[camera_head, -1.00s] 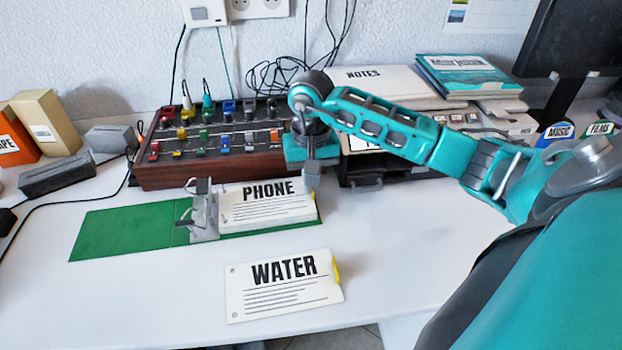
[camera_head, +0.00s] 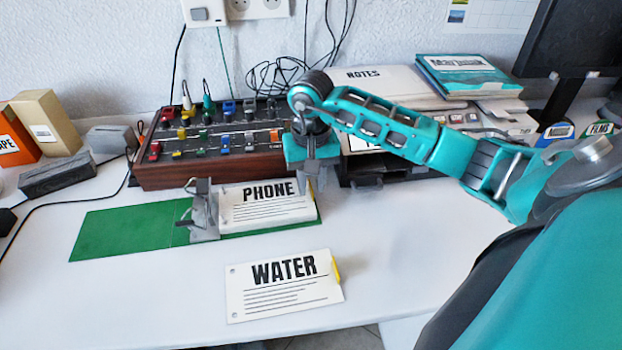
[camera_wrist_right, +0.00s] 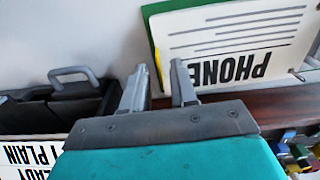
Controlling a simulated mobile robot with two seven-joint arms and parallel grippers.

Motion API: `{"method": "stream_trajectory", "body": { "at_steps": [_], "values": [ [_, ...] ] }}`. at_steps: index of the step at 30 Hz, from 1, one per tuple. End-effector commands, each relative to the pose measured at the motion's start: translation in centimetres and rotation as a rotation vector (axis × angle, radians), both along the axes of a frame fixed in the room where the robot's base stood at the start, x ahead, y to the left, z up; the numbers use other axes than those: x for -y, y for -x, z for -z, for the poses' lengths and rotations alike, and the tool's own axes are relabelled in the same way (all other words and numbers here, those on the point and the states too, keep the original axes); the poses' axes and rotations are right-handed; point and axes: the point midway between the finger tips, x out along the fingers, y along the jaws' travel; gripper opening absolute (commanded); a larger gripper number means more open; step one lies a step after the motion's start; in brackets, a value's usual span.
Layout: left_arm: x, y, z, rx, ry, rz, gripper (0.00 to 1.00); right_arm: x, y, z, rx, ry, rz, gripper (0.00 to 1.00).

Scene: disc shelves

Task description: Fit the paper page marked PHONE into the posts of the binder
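The white PHONE page (camera_head: 265,210) lies on the right half of the green binder (camera_head: 130,225). Its left, holed edge is against the grey metal post mechanism (camera_head: 203,212), whose levers stand up. Whether both posts pass through the holes is hard to tell. In the right wrist view the page (camera_wrist_right: 230,35) shows upside down, with metal parts by its holed edge. My right gripper (camera_head: 312,190) is just beyond the page's right end, fingers apart. My left gripper is out of view.
A white WATER page (camera_head: 283,287) with a yellow tab lies in front of the binder. A wood-sided mixer panel (camera_head: 215,145) stands behind it. A dark tray (camera_head: 375,177) and papers sit behind right. The table to the right front is clear.

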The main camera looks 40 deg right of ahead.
Motion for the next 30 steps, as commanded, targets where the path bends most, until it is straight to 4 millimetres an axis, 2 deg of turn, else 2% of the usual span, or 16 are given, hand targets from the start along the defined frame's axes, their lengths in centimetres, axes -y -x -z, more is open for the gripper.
{"method": "stream_trajectory", "body": {
  "at_steps": [9,15,21,30],
  "values": [
    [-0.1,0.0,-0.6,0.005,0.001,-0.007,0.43,0.1,-0.2,-6.8,0.008,0.002,0.000,0.27],
    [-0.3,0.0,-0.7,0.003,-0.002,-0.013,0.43,0.1,-0.1,-10.3,0.005,0.001,0.000,0.27],
    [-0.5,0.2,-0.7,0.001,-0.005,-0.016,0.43,0.0,-0.1,-11.8,0.002,0.000,0.000,0.27],
    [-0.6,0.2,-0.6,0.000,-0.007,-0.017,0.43,0.0,0.0,-11.9,0.001,0.000,0.000,0.27]
  ]
}}
